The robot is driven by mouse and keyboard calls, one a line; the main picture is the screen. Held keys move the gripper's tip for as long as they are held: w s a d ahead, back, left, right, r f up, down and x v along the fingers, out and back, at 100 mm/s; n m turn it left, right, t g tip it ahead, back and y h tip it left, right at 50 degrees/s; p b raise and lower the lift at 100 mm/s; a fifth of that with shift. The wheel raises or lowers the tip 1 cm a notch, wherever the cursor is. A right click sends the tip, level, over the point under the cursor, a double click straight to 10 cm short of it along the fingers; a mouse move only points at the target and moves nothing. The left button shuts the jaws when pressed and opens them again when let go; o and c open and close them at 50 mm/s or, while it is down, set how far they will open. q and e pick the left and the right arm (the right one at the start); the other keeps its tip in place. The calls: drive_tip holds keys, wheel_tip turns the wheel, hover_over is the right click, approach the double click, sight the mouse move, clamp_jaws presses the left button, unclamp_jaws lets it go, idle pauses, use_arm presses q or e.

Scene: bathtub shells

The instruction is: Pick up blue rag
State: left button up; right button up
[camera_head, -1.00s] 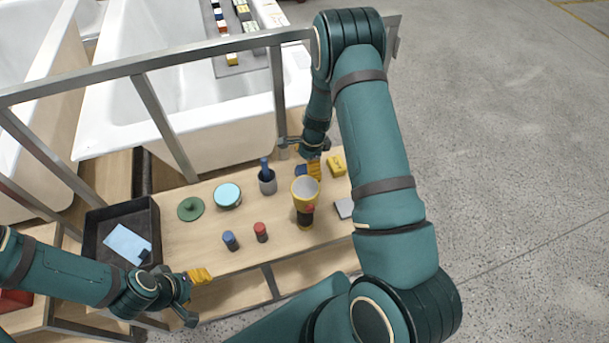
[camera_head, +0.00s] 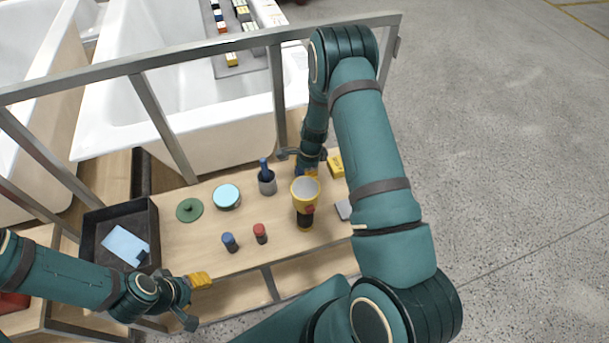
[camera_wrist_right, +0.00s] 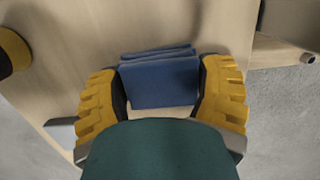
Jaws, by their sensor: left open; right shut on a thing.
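The blue rag (camera_wrist_right: 160,82) is a folded dark blue cloth on the wooden bench. In the right wrist view it lies between the two yellow fingers of my right gripper (camera_wrist_right: 162,92), which are shut on it from both sides. In the head view my right gripper (camera_head: 308,170) is at the back of the bench, behind the yellow flashlight, and the rag is mostly hidden there. My left gripper (camera_head: 195,288) is open and empty near the front left edge of the bench.
A yellow flashlight (camera_head: 305,190) stands close in front of the right gripper. A metal rail runs behind.

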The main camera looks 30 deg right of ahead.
drive_tip(key=shift+r, duration=0.1)
wheel_tip(320, 180, up, 10)
drive_tip(key=shift+f+p, duration=0.1)
drive_tip(key=shift+p, duration=0.95)
drive_tip(key=o, duration=0.6)
drive_tip(key=c, duration=0.5)
